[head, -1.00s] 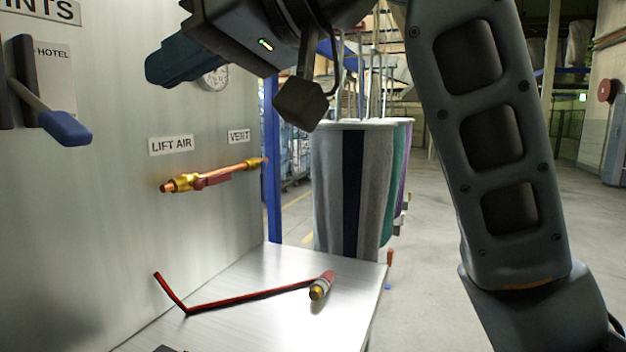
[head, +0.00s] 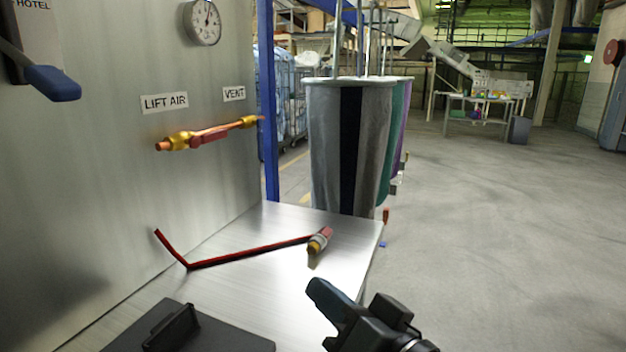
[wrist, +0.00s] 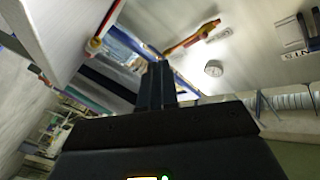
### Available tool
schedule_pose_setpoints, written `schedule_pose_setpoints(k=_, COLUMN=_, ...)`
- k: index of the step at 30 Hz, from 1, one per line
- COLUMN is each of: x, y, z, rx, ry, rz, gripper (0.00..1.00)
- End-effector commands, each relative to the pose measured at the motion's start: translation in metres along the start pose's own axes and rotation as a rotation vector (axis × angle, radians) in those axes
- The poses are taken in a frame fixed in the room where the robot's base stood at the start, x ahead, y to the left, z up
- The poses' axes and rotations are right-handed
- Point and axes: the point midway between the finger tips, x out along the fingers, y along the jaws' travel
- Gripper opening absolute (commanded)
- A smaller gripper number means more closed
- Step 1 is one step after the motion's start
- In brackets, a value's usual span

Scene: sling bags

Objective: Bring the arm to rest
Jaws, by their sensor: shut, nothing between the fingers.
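My gripper (head: 318,290) shows at the bottom of the head view, low beside the right edge of the metal shelf, with its fingers pointing up and left. In the wrist view my gripper's dark fingers (wrist: 158,70) lie together, shut and empty. Most of my arm is out of the head view.
A black plate with a handle (head: 190,330) is in front. A pipe valve (head: 210,134) is on the wall panel.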

Motion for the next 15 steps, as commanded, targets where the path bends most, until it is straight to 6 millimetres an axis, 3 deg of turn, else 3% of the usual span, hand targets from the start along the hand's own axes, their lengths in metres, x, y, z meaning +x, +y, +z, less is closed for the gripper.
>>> schedule_pose_setpoints(k=1, x=-0.015, y=0.013, z=0.014, rx=0.009, ry=0.010, rz=0.042, gripper=0.00)
schedule_pose_setpoints(k=6, x=-0.067, y=0.048, z=0.048, rx=-0.006, ry=0.059, rz=0.174, gripper=0.00)
schedule_pose_setpoints(k=15, x=-0.176, y=0.084, z=0.098, rx=-0.102, ry=0.095, rz=0.399, gripper=0.00)
